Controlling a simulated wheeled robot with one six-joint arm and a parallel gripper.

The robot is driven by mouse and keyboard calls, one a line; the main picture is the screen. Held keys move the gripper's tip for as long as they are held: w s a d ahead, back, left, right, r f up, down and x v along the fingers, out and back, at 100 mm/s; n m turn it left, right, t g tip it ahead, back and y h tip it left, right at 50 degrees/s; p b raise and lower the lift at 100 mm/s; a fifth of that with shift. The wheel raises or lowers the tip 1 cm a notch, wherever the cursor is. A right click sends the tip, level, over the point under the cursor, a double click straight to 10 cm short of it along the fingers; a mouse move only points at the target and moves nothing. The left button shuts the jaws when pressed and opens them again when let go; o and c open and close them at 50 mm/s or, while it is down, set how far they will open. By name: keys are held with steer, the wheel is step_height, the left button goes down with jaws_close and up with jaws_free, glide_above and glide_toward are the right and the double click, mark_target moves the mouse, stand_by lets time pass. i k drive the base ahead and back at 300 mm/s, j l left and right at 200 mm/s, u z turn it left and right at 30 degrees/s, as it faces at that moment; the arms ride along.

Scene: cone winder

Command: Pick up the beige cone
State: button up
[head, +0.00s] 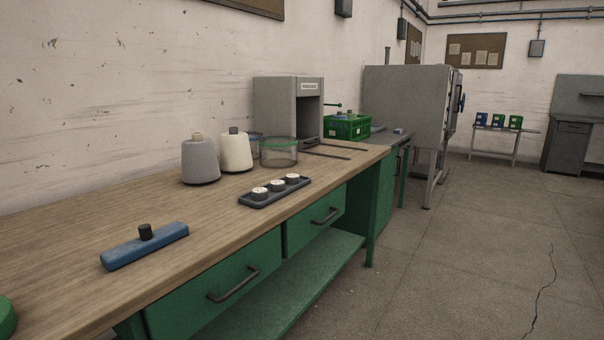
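Two yarn cones stand upright, close together, on the wooden workbench (150,215) near the wall. The cream-coloured cone (235,154), the closest match to beige, is the right one and has a dark tip. Left of it and nearer is a grey cone (200,162) with a yellowish tip and a dark base. The grey cone stands slightly in front, but most of the cream cone shows. My gripper is not in view.
Right of the cones are a clear round container (279,152) and a dark tray (252,200) with three white-topped pieces. A blue bar (145,247) with a black knob lies nearer. A green object (5,318) is cut off at left. Open floor (450,250) lies right.

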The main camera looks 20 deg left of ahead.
mark_target(235, 156)
steer(key=i+l+u, duration=0.1)
steer(key=i+u, duration=0.3)
steer(key=i+l+u, duration=0.15)
steer(key=i+u, duration=0.25)
steer(key=i+l+u, duration=0.25)
steer(key=u, duration=0.15)
steer(key=i+l+u, duration=0.4)
steer(key=k+l, duration=0.05)
steer(key=k, duration=0.05)
